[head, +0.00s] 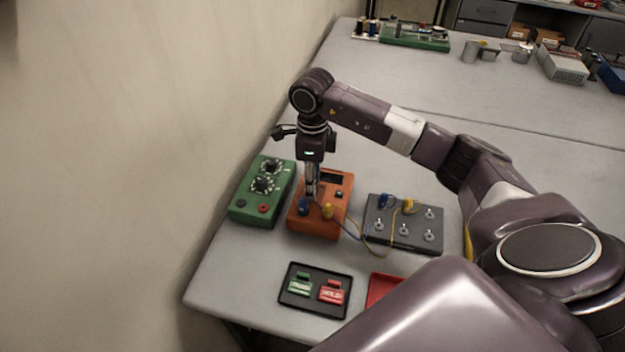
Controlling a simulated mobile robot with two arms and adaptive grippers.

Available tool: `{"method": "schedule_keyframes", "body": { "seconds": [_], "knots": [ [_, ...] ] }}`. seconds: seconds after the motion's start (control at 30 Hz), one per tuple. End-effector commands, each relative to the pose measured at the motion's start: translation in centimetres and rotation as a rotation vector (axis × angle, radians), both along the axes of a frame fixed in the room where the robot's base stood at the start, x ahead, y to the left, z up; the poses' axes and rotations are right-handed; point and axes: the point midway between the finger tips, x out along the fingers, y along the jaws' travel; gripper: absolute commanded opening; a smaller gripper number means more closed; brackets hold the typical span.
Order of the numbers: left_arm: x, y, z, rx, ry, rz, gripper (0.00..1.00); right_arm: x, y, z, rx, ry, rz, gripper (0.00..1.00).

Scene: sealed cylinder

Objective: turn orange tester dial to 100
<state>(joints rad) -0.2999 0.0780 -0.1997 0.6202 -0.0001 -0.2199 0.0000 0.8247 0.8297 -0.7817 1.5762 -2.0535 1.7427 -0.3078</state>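The orange tester (324,221) sits on the grey table, with a dark display at its upper right and blue and yellow plugs at its front edge. My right gripper (310,192) points straight down over the left part of the tester's face. Its fingers look close together, at or just above where a dial would be. The dial itself is hidden behind the fingers, so its setting and any contact cannot be seen. My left gripper is not in view.
A green box with two dials (246,211) stands close left of the tester. A dark terminal board (404,232) is to the right, joined by blue and yellow wires. A black tray (316,309) with green and red tags and a red tray (381,290) lie in front.

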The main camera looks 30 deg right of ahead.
Motion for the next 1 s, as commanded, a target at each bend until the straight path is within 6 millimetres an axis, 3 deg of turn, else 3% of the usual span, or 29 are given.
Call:
{"method": "schedule_keyframes", "body": {
  "seconds": [0.17, 0.5, 1.0],
  "knots": [
    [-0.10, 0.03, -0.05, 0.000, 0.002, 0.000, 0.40, 0.00, 0.00, -0.04, 0.000, 0.000, 0.000, 0.37],
    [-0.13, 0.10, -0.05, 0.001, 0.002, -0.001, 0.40, 0.01, -0.01, 0.00, 0.000, 0.000, 0.000, 0.00],
    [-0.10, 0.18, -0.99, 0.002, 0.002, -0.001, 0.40, 0.06, -0.03, -0.12, -0.001, -0.002, -0.118, 0.00]
  ]
}}
